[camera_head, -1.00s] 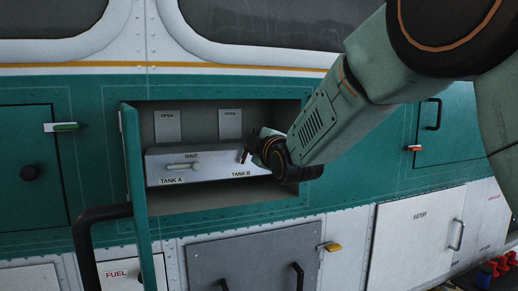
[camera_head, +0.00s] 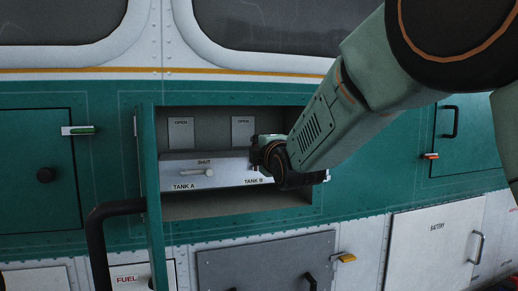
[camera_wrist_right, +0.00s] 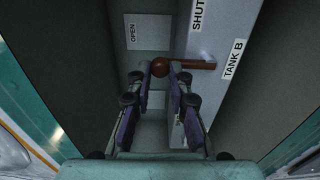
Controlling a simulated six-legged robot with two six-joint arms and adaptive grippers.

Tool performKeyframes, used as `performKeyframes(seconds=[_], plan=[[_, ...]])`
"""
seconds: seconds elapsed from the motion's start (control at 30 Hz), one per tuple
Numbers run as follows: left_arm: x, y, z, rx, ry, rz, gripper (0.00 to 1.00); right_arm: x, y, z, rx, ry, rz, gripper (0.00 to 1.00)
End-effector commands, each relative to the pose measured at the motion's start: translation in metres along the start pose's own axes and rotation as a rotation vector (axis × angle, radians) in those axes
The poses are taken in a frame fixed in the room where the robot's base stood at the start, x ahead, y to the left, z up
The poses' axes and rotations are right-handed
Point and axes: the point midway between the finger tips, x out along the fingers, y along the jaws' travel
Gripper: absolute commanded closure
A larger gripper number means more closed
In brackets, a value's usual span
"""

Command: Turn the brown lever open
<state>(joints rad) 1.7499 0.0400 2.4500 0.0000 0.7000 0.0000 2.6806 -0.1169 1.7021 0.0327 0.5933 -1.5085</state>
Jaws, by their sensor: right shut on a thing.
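The brown lever (camera_wrist_right: 190,65) shows in the right wrist view, with a round knob (camera_wrist_right: 160,67) at its left end. It runs left from the panel face beside the TANK B label (camera_wrist_right: 233,59), past the panel's edge. My right gripper (camera_wrist_right: 159,77) is shut on the knob, one finger on each side. In the head view my right gripper (camera_head: 262,153) is at the right end of the grey panel (camera_head: 228,178) in the open recess and hides the lever. My left gripper is out of view.
A pale lever (camera_head: 197,172) sits above TANK A. OPEN plates (camera_head: 181,132) are on the recess back wall. The open green door (camera_head: 151,195) with its dark handle (camera_head: 103,220) stands at the recess's left side. The recess walls are close around my gripper.

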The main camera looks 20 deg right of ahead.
Motion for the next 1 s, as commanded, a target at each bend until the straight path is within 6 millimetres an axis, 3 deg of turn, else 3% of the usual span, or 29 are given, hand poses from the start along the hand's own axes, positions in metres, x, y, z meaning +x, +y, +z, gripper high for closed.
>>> performKeyframes(seconds=[0.2,0.23,0.47,0.8,1.0], plan=[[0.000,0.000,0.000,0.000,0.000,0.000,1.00,0.000,0.000,0.000,-0.002,0.001,0.001,1.00],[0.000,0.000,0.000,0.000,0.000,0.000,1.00,0.000,0.000,0.000,-0.002,0.001,0.001,0.78],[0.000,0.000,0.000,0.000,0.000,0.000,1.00,0.000,0.000,0.000,-0.001,0.001,0.000,0.59],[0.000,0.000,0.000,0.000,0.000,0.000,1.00,-0.002,0.000,0.000,0.000,0.000,0.000,0.58],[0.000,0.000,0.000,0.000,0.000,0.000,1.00,-0.023,0.001,0.000,-0.001,0.000,0.000,0.58]])
